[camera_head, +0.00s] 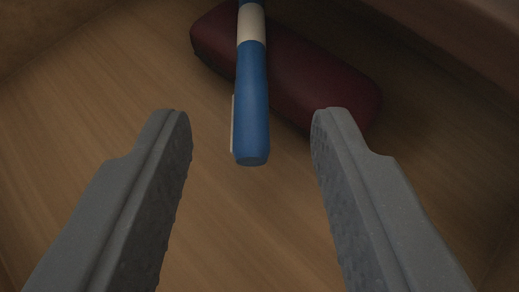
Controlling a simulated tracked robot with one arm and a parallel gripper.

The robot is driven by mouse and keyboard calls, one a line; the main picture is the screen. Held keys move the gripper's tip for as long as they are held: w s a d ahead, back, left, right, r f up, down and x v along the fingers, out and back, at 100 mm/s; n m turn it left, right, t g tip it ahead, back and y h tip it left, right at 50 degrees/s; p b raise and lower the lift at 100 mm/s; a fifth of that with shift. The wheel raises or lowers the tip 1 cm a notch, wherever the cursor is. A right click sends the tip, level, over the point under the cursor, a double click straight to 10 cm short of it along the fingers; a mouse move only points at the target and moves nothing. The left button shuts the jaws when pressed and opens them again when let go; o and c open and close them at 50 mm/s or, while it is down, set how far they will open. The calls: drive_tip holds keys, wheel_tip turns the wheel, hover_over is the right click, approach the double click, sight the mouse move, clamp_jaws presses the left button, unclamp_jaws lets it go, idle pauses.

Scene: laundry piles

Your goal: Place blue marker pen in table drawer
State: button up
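The blue marker pen (252,105) has a blue body or cap with a clip and a pale band, and its upper end runs out of the top of the view. It overlaps a dark red case in the picture; I cannot tell whether it touches the case. My gripper (251,133) is open, with one grey finger on each side of the pen's lower end and a clear gap to it on both sides. The table drawer's wooden floor (110,90) lies below.
The dark red rounded case (310,80) lies on the wooden floor behind the pen. Wooden walls or edges (455,35) show at the upper right and upper left. The floor at the left is bare.

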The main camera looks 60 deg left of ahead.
drive_tip(key=v, duration=0.4)
drive_tip(key=shift+s+d+r+p, duration=0.15)
drive_tip(key=shift+d+p, duration=0.1)
drive_tip(key=shift+p, duration=0.1)
